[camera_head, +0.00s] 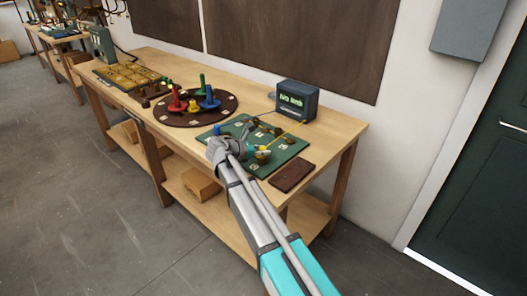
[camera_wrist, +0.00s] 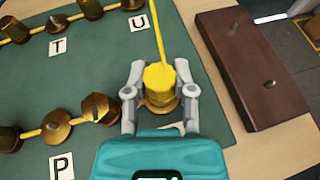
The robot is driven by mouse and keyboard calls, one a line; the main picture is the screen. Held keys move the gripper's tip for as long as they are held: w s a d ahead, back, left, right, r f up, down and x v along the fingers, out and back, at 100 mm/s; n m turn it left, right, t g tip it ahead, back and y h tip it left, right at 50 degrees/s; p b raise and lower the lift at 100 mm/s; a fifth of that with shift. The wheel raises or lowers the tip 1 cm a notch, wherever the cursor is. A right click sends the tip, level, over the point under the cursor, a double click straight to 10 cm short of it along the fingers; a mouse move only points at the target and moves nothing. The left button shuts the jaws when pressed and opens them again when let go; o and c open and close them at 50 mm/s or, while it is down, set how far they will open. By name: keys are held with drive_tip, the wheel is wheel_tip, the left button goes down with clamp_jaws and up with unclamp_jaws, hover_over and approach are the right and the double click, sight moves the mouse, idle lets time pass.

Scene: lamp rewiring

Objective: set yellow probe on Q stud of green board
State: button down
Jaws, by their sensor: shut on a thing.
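The yellow probe (camera_wrist: 160,82) is between the fingers of my gripper (camera_wrist: 160,98) in the wrist view, with a yellow lead running up from it. My gripper is shut on it over the right part of the green board (camera_wrist: 100,72). Below the probe a brass stud (camera_wrist: 163,106) partly shows; whether they touch, I cannot tell. Any letter label by that stud is hidden. Labels T, U and P show on the board. In the head view my gripper (camera_head: 262,152) is over the green board (camera_head: 285,165), with the yellow probe (camera_head: 263,154) at its tip.
A dark meter box (camera_head: 297,100) stands behind the board. A brown block (camera_head: 292,176) lies at its right. A round dark board (camera_head: 195,106) with red, blue and green pieces is at its left. More brass studs (camera_wrist: 100,107) stand on the green board left of my gripper.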

drive_tip(key=shift+f+b, duration=0.55)
drive_tip(key=shift+b, duration=0.05)
idle(0.5)
drive_tip(key=shift+c, duration=1.9)
unclamp_jaws()
